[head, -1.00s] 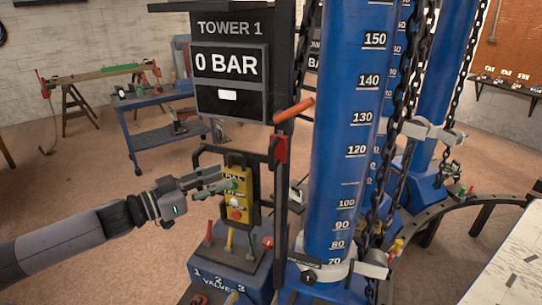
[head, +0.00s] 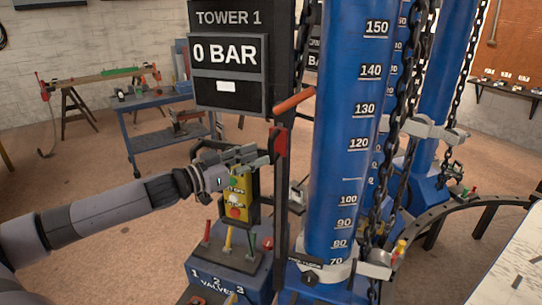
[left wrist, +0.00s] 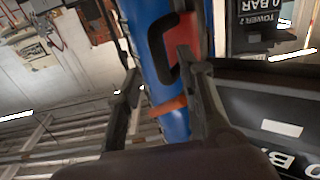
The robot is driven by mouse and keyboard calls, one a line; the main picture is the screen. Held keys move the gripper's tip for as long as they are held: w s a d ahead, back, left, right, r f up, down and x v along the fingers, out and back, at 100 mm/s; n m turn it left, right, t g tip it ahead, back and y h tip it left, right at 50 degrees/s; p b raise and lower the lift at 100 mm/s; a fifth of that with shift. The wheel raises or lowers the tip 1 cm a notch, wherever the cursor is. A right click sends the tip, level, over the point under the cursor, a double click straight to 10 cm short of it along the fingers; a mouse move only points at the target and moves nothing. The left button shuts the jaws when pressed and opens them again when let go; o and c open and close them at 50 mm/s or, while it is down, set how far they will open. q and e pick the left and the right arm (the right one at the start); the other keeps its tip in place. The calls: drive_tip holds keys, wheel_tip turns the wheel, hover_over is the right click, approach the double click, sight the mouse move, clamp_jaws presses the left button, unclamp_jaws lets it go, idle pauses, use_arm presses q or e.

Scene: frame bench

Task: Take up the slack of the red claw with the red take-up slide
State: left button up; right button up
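The red slide (head: 281,143) sits on a dark upright post beside the blue tower, below an orange bar. In the left wrist view the red slide (left wrist: 205,32) shows at the top, with a black C-shaped handle (left wrist: 158,48) beside it. My left gripper (head: 262,156) is just left of the red slide, over the yellow button box. In the left wrist view my left gripper (left wrist: 165,92) has its fingers apart, with nothing held between them. I cannot pick out the red claw for certain. My right gripper is not in view.
The yellow button box (head: 238,196) hangs under my left gripper. The valve stand (head: 225,273) with coloured levers is below it. The blue tower (head: 340,150), chains (head: 396,165) and orange bar (head: 294,101) stand close to the right.

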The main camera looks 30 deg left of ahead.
sight(271, 160)
use_arm(q)
drive_tip(key=shift+p+x, duration=0.9)
drive_tip(key=shift+x, duration=1.75)
drive_tip(key=shift+c, duration=0.4)
clamp_jaws()
